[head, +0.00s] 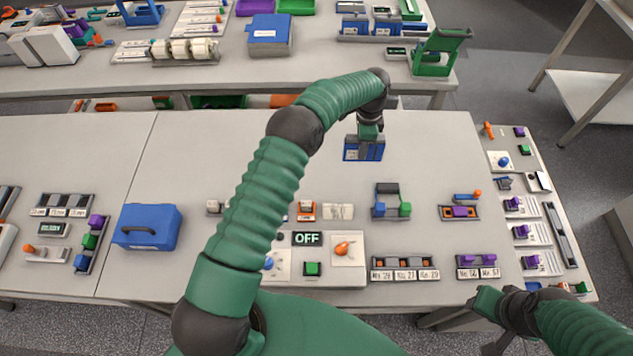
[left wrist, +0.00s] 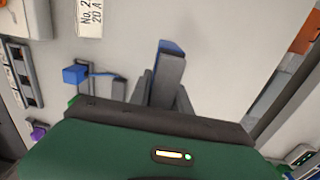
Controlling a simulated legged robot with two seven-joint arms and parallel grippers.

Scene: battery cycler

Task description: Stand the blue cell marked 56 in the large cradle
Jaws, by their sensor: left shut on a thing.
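The cell's marking is too small to read.
A control panel (head: 327,273) with an OFF display stands at the front. A blue case (head: 147,227) stands left. Labelled racks (head: 404,268) line the front edge. A side bench (head: 533,215) at right holds small parts. The bench around the held cell is clear.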

